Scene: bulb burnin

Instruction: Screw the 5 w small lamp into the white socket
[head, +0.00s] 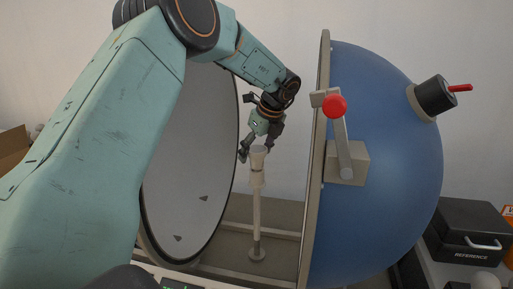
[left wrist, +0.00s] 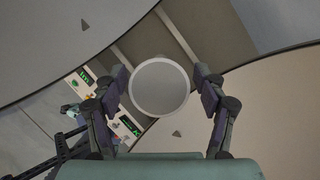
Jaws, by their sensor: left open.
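A slim pale post (head: 256,220) stands upright inside the open sphere, with a white socket (head: 258,176) at its top. A small pale piece with a flat round grey top (head: 258,152), which looks like the small lamp, stands upright on the socket. How far it is seated cannot be told. My left gripper (head: 258,146) points down over it, fingers apart on either side. In the left wrist view the round grey face with a light rim (left wrist: 159,87) lies between the open fingers, with gaps on both sides. My right gripper is not seen.
The blue sphere half (head: 385,150) with a red-knobbed lever (head: 336,105) stands close on the right. The other half, a grey dish (head: 190,190), is on the left behind my arm. A black reference case (head: 470,230) stands far right. Green displays (left wrist: 87,77) show below.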

